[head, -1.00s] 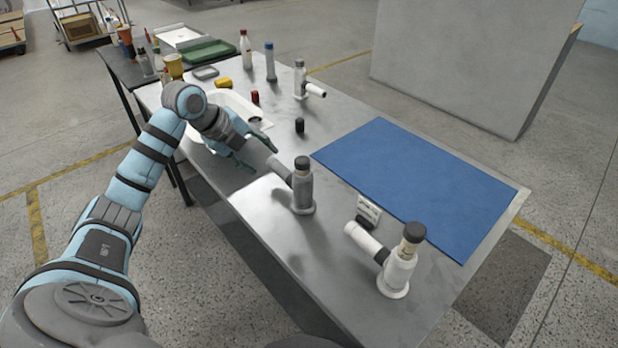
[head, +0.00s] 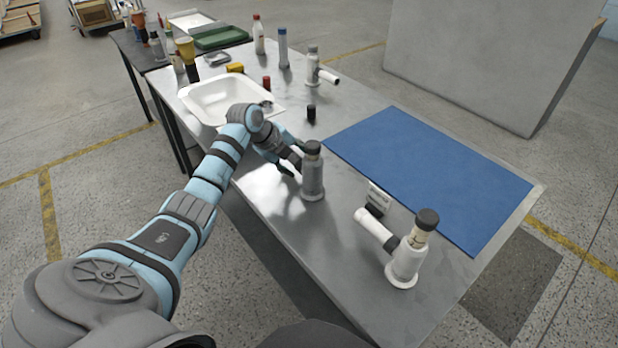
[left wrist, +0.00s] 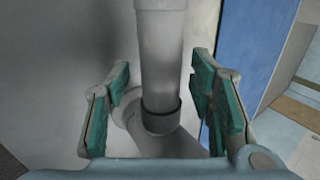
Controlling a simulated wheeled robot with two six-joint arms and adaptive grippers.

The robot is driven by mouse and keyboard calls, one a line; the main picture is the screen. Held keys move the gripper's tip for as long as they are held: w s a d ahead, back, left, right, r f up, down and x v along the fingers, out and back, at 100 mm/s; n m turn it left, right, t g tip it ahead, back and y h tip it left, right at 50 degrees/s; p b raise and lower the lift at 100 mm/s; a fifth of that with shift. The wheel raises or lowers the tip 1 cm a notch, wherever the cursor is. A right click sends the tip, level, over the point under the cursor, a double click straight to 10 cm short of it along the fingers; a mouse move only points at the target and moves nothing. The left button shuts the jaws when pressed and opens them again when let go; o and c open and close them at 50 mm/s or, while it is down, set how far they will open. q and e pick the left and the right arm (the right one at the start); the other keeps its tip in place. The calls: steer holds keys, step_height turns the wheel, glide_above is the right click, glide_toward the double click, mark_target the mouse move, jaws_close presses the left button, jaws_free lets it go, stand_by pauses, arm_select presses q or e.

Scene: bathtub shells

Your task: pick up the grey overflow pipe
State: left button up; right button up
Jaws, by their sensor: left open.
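The grey overflow pipe (head: 313,178) stands upright on the metal table, with a dark cap on top. Its side branch is mostly hidden behind my gripper in the head view. My left gripper (head: 290,163) is open at the pipe's left side, low over the table. In the left wrist view, the grey pipe (left wrist: 162,50) with its dark ring lies between the two green-padded fingers (left wrist: 160,90). A gap shows on both sides, so the fingers are not closed on it. My right gripper is not in view.
A white pipe (head: 406,262) with a side branch stands nearer, at the right. A blue mat (head: 430,175) covers the table's right side. A white bathtub shell (head: 205,108), a small black cap (head: 311,112) and another pipe (head: 312,68) are farther back.

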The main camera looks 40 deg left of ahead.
mark_target(296, 156)
arm_select(q)
jaws_close()
steer(key=shift+r, duration=0.15)
step_height(296, 156, up, 20)
steer(key=p, duration=0.3)
steer(key=shift+f, duration=0.2)
steer(key=shift+f+b, duration=3.5)
steer(key=shift+f, duration=6.15)
steer(key=shift+f, duration=0.25)
